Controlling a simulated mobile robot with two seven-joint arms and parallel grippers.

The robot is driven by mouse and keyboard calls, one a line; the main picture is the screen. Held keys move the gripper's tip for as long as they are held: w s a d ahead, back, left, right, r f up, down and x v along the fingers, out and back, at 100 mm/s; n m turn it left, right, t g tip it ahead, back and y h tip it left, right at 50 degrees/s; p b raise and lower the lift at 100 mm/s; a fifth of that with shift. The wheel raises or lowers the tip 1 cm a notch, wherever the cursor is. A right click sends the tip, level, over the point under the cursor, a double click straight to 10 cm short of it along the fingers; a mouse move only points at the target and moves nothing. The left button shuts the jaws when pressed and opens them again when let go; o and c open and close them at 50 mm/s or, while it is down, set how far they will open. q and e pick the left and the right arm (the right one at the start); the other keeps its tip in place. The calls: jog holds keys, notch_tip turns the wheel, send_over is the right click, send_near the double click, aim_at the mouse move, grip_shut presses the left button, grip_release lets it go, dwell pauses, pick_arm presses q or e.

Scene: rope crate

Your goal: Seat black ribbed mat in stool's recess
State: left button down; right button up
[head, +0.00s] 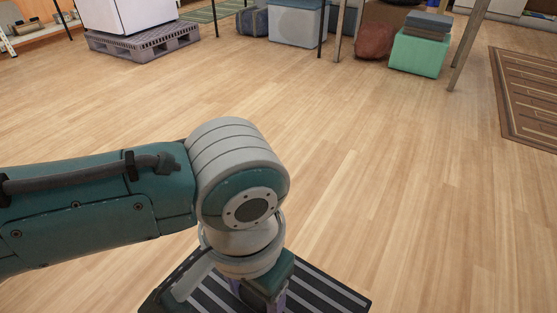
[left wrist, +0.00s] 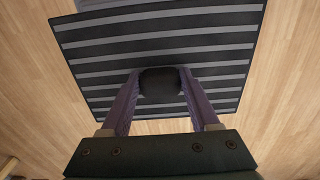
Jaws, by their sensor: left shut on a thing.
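The black mat with grey ribs (head: 335,291) shows at the bottom of the head view, partly behind my left arm. In the left wrist view the mat (left wrist: 215,48) fills the upper middle, slightly turned. My left gripper (left wrist: 160,82) is shut on the dark rounded knob at the mat's middle, a purple finger on each side. In the head view the left gripper (head: 262,298) is largely hidden by its own wrist. A pale grey-blue surface (left wrist: 98,4) shows past the mat's far edge; I cannot tell whether it is the stool. No recess is visible. My right gripper is out of view.
Wood floor (head: 400,190) is open ahead and to the right. A brown patterned rug (head: 530,95) lies at the right. A green box (head: 418,53), a grey-blue box (head: 297,25) and table legs stand at the back. A grey pallet (head: 145,42) holds a white box.

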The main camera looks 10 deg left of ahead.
pick_arm(q)
jog(key=shift+s+d+f, duration=0.1)
jog(key=shift+s+f, duration=0.1)
jog(key=shift+f, duration=0.65)
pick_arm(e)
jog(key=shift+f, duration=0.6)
pick_arm(q)
jog(key=shift+r, duration=0.1)
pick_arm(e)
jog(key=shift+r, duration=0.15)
pick_arm(q)
jog(key=shift+r+p, duration=0.15)
jog(key=shift+p, duration=0.35)
notch_tip(320, 180, down, 4)
jog(key=b, duration=0.3)
jog(key=shift+f+b, duration=0.5)
jog(key=shift+f, duration=0.2)
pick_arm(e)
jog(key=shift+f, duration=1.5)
pick_arm(q)
jog(key=shift+f, duration=0.1)
jog(key=shift+f+b, duration=1.1)
jog(key=shift+f, duration=0.5)
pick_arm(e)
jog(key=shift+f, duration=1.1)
pick_arm(q)
jog(key=shift+f+b, duration=0.45)
jog(key=shift+f, duration=0.2)
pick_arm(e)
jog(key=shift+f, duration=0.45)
